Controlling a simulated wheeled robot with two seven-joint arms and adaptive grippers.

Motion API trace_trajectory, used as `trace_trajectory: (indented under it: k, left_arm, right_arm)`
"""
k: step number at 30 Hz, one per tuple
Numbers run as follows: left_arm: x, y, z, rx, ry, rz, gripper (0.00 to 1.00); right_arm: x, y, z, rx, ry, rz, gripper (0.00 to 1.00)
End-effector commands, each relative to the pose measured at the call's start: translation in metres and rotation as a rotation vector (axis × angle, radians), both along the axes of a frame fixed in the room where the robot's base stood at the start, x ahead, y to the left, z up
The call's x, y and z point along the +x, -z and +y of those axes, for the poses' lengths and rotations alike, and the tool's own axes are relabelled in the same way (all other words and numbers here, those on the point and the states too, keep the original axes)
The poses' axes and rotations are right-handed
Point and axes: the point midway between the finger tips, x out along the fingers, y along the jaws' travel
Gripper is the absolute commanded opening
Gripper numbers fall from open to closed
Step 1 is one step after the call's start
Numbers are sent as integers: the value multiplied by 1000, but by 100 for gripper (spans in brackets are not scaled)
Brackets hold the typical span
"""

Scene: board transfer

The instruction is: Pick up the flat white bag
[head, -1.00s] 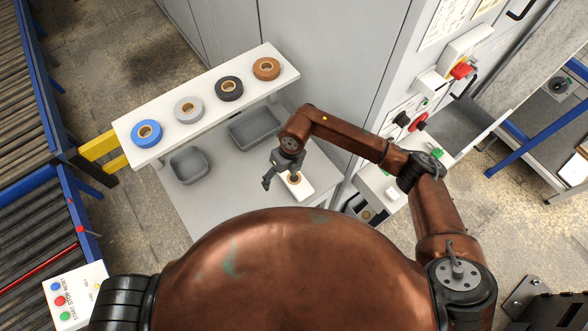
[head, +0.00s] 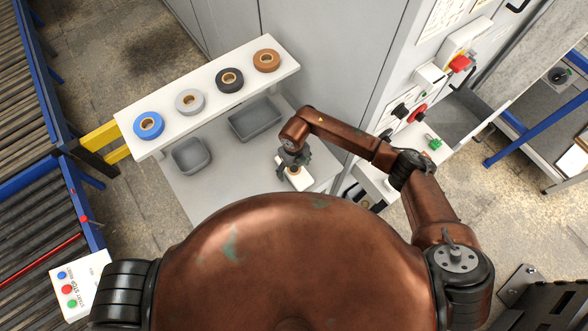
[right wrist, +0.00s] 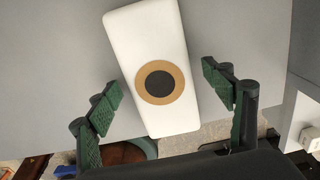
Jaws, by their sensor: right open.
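The flat white bag (right wrist: 148,35) lies on the grey lower surface, with a round tan mark with a dark centre on its top. In the head view the white bag (head: 301,182) is partly hidden under my right gripper (head: 293,168). In the right wrist view my right gripper (right wrist: 165,105) is open, with one green-padded finger on each side of the bag. Gaps show between both fingers and the bag. I cannot tell the height of the fingertips over the surface. My left gripper is not in view.
A white shelf (head: 165,140) carries blue, grey, black and brown tape rolls behind the bag. Two grey bins (head: 190,156) (head: 255,118) stand on the lower surface (head: 215,190). A grey cabinet (head: 330,60) with control knobs rises at the right. A roller conveyor (head: 30,220) runs along the left.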

Motion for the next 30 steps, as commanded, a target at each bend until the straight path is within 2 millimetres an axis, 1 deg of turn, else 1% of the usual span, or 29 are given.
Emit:
trace_trajectory:
  k: [2,22,30]
  left_arm:
    - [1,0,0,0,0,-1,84]
    - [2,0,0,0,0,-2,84]
    - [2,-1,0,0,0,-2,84]
  right_arm:
    - [0,0,0,0,0,0,75]
    - [0,-1,0,1,1,1,30]
    - [0,-2,0,1,1,0,29]
